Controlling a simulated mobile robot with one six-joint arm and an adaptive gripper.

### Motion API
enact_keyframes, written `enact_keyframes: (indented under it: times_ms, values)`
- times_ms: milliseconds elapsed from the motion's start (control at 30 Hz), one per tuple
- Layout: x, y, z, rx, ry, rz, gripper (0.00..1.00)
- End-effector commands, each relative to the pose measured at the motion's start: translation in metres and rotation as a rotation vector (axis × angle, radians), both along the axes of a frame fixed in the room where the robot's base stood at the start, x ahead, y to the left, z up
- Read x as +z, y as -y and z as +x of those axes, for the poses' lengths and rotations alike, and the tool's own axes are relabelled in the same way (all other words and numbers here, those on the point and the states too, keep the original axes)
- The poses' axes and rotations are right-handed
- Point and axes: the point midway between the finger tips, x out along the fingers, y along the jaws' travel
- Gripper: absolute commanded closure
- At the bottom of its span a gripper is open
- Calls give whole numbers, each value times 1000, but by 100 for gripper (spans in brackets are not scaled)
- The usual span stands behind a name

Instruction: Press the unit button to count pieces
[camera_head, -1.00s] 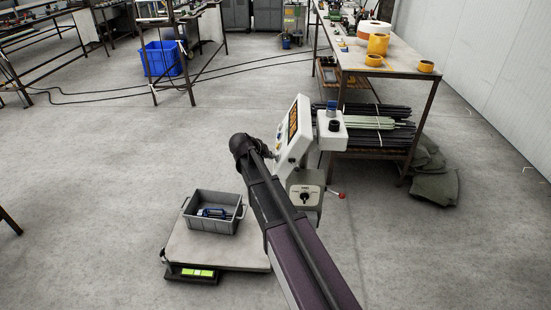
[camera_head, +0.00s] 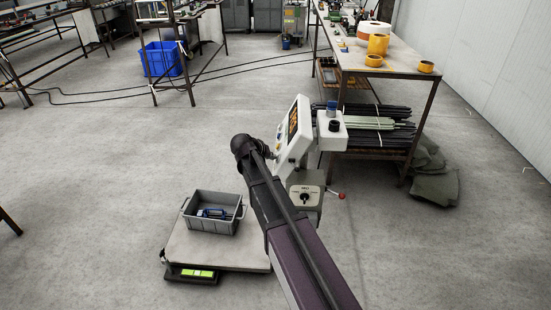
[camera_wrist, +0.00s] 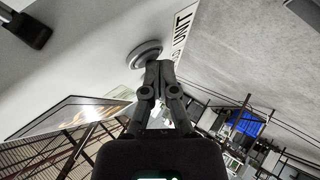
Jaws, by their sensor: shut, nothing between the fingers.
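In the wrist view, my gripper (camera_wrist: 158,68) is shut and empty. Its fingertips are at the lower edge of a round grey button (camera_wrist: 145,53) on a pale panel, beside a label reading UNIT (camera_wrist: 181,30). They appear to touch or nearly touch the button; I cannot tell if it is pressed in. A grey bin (camera_head: 211,222) holding blue and pale pieces sits on the scale platform (camera_head: 215,250).
A white box with a dark round top (camera_head: 334,125) and a switch box with a red-tipped lever (camera_head: 305,195) are close to the indicator. A workbench (camera_head: 392,62) with rods below stands behind at right. The floor at left is mostly clear.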

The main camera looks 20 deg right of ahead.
Motion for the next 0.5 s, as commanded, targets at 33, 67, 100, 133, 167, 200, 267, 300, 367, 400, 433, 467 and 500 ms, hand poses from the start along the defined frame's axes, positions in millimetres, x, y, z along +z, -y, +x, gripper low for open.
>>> enact_keyframes:
  times_ms: [33,67,100,133,167,200,267,300,367,400,433,467,500]
  values:
    - [1,-1,0,-1,-1,-1,100]
    - [1,-1,0,-1,-1,-1,100]
    - [2,-2,1,-1,-1,-1,100]
    - [2,-3,1,-1,-1,-1,100]
    - [3,-4,1,-1,-1,-1,100]
    - [4,-5,2,-1,-1,-1,100]
    - [5,-8,3,0,-1,-1,100]
    - [5,-9,3,0,-1,-1,100]
    - [7,-11,4,0,-1,-1,100]
    - [7,-12,4,0,-1,-1,100]
    - [7,-13,4,-1,-1,-1,100]
    - [8,-14,5,-1,-1,-1,100]
    - [8,-15,5,-1,-1,-1,100]
